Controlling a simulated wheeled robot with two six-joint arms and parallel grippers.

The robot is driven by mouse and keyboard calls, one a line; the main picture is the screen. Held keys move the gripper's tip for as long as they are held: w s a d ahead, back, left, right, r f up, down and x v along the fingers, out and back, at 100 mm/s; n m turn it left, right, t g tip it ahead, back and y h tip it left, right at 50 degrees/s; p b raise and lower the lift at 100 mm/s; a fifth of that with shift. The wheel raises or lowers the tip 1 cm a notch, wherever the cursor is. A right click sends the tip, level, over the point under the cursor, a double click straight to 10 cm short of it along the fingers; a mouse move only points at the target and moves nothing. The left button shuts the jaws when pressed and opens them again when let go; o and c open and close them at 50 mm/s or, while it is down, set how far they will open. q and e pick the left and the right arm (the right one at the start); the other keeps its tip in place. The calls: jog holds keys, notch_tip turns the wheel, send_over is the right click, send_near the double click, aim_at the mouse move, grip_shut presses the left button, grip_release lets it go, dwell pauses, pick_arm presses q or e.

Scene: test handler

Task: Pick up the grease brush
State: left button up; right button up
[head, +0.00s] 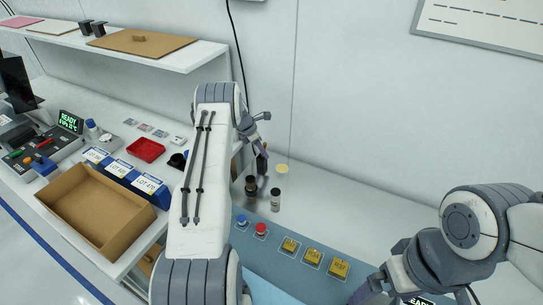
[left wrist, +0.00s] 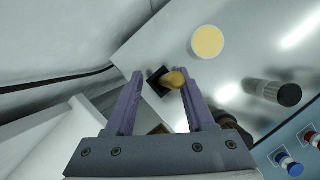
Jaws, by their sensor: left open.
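The grease brush seems to be the tan-handled piece (left wrist: 175,79) beside a small black square part in the left wrist view; I see it nearly end on. In the head view a dark upright shape (head: 262,162), probably the brush in its stand, is partly hidden by my gripper. My left gripper (head: 262,143) is open above the back of the bench. In the left wrist view its purple fingers (left wrist: 162,80) lie on either side of the tan handle, with no clear contact. My right gripper is at the bottom right of the head view, partly cut off.
A pale yellow round pot (head: 282,169) stands close to the right. A dark bottle (head: 251,186) and a clear vial with a dark cap (head: 275,199) stand in front. A blue-grey panel (head: 325,285) holds buttons and yellow blocks. The wall is close behind; a shelf (head: 190,60) is at the left.

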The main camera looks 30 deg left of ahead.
aim_at(264, 143)
pick_arm(q)
jog(key=shift+c, duration=0.3)
grip_shut()
jog(key=shift+d, duration=0.1)
jog(key=shift+w+r, duration=0.1)
jog(key=shift+r+b, duration=0.35)
jog(key=shift+r, duration=0.15)
jog(key=r, duration=0.1)
jog(key=r+b, duration=0.1)
jog(key=r, duration=0.1)
jog(key=shift+d+r+b, duration=0.15)
jog(key=shift+d+b, duration=0.15)
jog(key=shift+d, duration=0.05)
jog(key=s+d+r+b, duration=0.2)
jog(key=d+r, duration=0.4)
jog(key=d, duration=0.4)
jog(key=shift+s+d+r+b, duration=0.3)
jog(key=shift+s+b, duration=0.1)
jog(key=shift+s, duration=0.15)
